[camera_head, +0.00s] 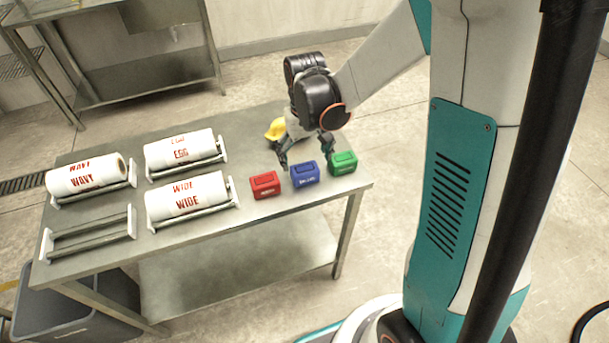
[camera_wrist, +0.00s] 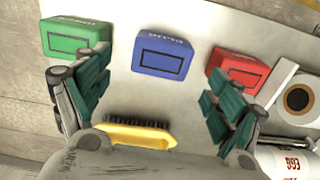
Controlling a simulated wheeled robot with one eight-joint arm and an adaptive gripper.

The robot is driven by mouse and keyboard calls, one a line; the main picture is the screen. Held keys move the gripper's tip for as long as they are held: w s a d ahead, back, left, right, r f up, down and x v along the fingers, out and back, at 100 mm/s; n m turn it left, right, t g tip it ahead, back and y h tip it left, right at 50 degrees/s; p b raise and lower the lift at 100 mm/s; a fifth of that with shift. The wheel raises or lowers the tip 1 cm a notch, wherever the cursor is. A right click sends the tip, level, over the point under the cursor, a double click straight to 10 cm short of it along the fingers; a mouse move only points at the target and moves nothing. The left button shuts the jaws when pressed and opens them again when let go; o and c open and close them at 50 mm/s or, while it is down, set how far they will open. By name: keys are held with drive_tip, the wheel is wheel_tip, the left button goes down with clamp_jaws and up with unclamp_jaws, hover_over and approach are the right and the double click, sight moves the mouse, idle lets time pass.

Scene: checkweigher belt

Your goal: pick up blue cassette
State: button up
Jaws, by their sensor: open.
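The blue cassette (camera_head: 305,174) lies on the metal table between a red cassette (camera_head: 265,185) and a green cassette (camera_head: 343,163). My gripper (camera_head: 307,160) is open above the table, just behind the blue cassette in the head view. In the wrist view the blue cassette (camera_wrist: 163,50) lies beyond the fingertips, roughly centred between my two open fingers (camera_wrist: 158,95). The green cassette (camera_wrist: 75,36) is to its left and the red cassette (camera_wrist: 237,70) to its right. Nothing is between the fingers, and they appear apart from the blue cassette.
A yellow brush (camera_wrist: 138,134) lies under my gripper. White labelled rolls (camera_head: 187,195) sit on racks at the table's left, beside an empty rack (camera_head: 88,235). A grey bin (camera_head: 75,305) stands below the table's left end. The table strip (camera_head: 290,208) before the cassettes is bare.

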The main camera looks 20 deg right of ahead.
sight(305, 168)
wheel_tip(305, 168, down, 6)
drive_tip(key=b, duration=0.2)
drive_tip(key=shift+s+r+b, duration=0.1)
drive_tip(key=shift+r+b, duration=0.05)
drive_tip(key=shift+b, duration=0.2)
drive_tip(key=c, duration=1.2)
